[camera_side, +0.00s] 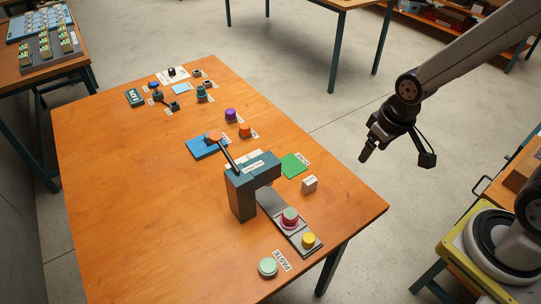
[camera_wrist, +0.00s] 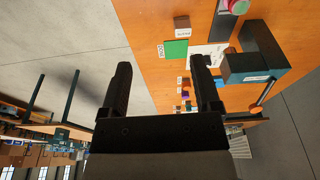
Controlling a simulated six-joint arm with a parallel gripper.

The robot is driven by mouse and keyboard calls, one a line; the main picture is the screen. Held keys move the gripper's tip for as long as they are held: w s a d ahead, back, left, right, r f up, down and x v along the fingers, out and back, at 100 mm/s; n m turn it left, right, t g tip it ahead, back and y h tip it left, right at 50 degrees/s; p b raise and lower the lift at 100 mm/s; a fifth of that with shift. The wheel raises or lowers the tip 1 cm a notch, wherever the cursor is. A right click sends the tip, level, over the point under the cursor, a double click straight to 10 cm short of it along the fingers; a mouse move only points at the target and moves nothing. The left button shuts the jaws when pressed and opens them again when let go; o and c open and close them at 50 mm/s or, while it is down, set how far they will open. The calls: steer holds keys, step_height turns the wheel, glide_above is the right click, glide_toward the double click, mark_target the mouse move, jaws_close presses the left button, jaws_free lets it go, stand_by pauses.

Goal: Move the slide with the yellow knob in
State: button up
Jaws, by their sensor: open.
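The slide (camera_side: 272,207) is a grey plate running out from under the dark press (camera_side: 241,190) toward the table's front right edge. Its yellow knob (camera_side: 308,239) stands at the outer end. My gripper (camera_side: 365,157) is open and empty, in the air right of the table, away from the knob. In the wrist view its two fingers (camera_wrist: 160,66) are apart with nothing between.
The press has a lever with an orange knob (camera_side: 214,136). A pale green button (camera_side: 268,266) by a PASTE label sits left of the slide's outer end. The table's left side is clear.

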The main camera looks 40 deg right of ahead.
steer(key=w+a+f+n+g, duration=0.2)
steer(key=w+a+f+g, duration=0.2)
steer(key=a+f, duration=0.4)
steer(key=g+h, duration=0.1)
steer(key=g, duration=0.2)
glide_toward(309, 237)
steer(key=shift+s+a+f+n, duration=0.1)
steer(key=shift+s+f+n, duration=0.15)
steer(key=shift+f, duration=0.25)
steer(key=shift+s+a+f+n, duration=0.1)
steer(key=shift+s+f+n, duration=0.05)
steer(key=shift+s+f, duration=0.3)
steer(key=shift+d+f, duration=0.1)
steer(key=shift+f, duration=0.05)
steer(key=shift+t, duration=0.3)
steer(key=shift+x, duration=3.75)
steer(key=shift+d, duration=0.15)
jaws_close()
